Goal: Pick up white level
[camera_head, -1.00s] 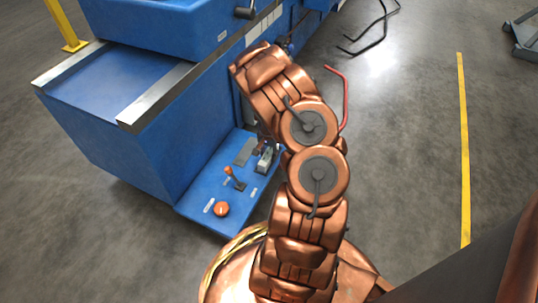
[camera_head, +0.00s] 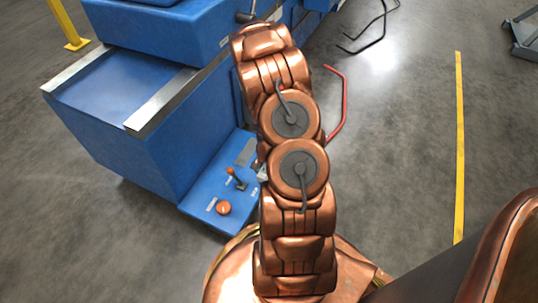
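I cannot make out a white level for certain. A small pale piece (camera_head: 262,173) shows at the left edge of my copper arm, on the low blue control shelf; most of it is hidden, and I cannot tell what it is. My gripper is not visible; my arm links cover the middle of the view, and the gripper may be hidden behind them.
The blue machine (camera_head: 125,130) stands at left, with a metal edge strip (camera_head: 170,98). Its low shelf carries an orange knob (camera_head: 223,208) and an orange-tipped lever (camera_head: 236,179). A red bent bar (camera_head: 343,105) is right of my arm. The floor (camera_head: 400,170) at right is clear.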

